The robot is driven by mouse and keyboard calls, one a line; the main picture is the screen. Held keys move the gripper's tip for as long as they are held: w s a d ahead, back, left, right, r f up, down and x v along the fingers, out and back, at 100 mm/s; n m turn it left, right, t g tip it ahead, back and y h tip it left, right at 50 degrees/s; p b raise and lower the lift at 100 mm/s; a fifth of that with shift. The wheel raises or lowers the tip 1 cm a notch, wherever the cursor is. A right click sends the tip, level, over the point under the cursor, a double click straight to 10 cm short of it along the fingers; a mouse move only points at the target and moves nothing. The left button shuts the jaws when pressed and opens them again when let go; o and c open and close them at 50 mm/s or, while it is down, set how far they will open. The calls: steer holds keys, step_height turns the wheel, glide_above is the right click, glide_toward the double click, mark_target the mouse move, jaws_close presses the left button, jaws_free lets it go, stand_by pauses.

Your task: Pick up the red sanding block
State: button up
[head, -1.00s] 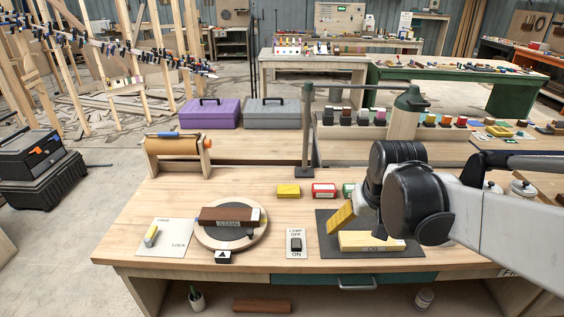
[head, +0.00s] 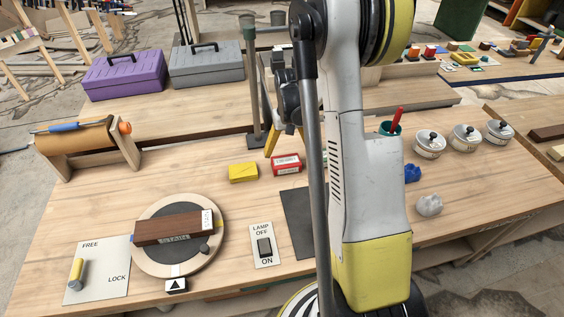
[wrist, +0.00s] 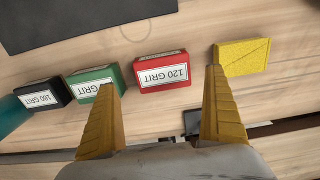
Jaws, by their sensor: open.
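The red sanding block (head: 286,164) lies on the workbench beside the yellow block, just left of my arm in the head view. In the wrist view the red block (wrist: 162,72) shows its white "120 GRIT" label upside down. My gripper (wrist: 161,82) is open and empty, its two yellow fingers spread to either side of the red block in the picture. The left fingertip overlaps the green block in that view; the right one is near the yellow block. Contact cannot be told.
The yellow block (wrist: 241,57), green block (wrist: 95,84) and black "180 GRIT" block (wrist: 43,93) stand in a row with the red one. A lamp post (head: 251,90) rises behind. A dark mat (head: 297,220) and lamp switch (head: 264,246) lie in front.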

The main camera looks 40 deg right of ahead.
mark_target(286, 161)
steer(key=f+b, duration=0.1)
steer(key=f, duration=0.1)
steer(key=f+b, duration=0.1)
steer(key=f, duration=0.2)
steer(key=w+f+b, duration=0.1)
steer(key=f, duration=0.2)
steer(key=shift+d+f, duration=0.1)
steer(key=c, duration=1.1)
